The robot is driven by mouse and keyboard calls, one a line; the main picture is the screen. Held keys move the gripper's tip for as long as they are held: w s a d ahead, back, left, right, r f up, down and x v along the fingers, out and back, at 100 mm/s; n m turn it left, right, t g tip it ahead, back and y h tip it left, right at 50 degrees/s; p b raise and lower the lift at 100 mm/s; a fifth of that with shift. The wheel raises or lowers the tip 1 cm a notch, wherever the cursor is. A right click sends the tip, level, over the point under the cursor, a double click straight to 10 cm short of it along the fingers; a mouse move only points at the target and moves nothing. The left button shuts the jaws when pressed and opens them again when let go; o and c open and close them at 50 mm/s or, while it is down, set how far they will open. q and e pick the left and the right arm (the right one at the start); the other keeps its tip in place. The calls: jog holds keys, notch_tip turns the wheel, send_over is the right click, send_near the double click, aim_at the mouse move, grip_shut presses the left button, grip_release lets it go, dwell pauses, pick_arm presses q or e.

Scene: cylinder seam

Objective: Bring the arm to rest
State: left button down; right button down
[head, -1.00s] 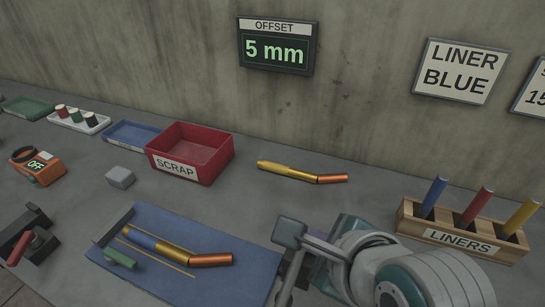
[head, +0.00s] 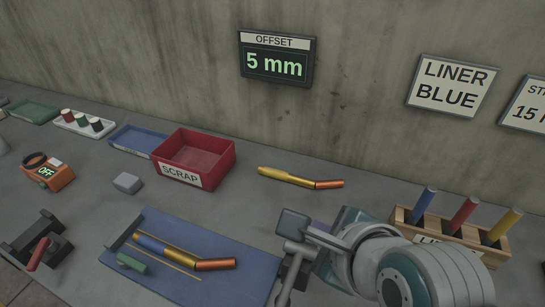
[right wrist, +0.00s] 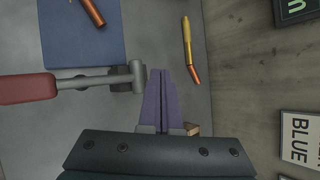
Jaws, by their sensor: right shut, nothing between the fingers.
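My right arm comes in at the lower right of the head view. Its gripper (head: 324,235) is partly hidden by the arm and the grey tool head there. In the right wrist view the purple fingers (right wrist: 161,98) lie close together, shut and empty. I cannot tell whether gripper and tool touch. My left gripper is not in view.
A blue mat (head: 240,282) bears a blue, yellow and copper piece (head: 180,253). A yellow and copper piece (head: 300,178) lies behind. The red scrap bin (head: 220,166) stands left. The liner rack (head: 489,254) is right, near my arm. Bench right of the bin is mostly clear.

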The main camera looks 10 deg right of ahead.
jog(key=shift+a+r, duration=0.15)
jog(key=shift+a, duration=0.1)
jog(key=s+d+r+n+g+h, duration=0.1)
jog(key=s+d+r+n+g, duration=0.25)
jog(key=s+n, duration=0.75)
jog(key=s+d+r+n+g, duration=0.2)
jog(key=s+d+r+n, duration=0.35)
jog(key=n, duration=0.95)
notch_tip(320, 180, up, 23)
jog(key=s+a+n+p, duration=0.1)
jog(key=a+p, duration=0.1)
jog(key=p, duration=2.2)
jog(key=shift+s+r+p, duration=0.15)
jog(key=shift+s+p, duration=0.2)
jog(key=shift+p, duration=0.05)
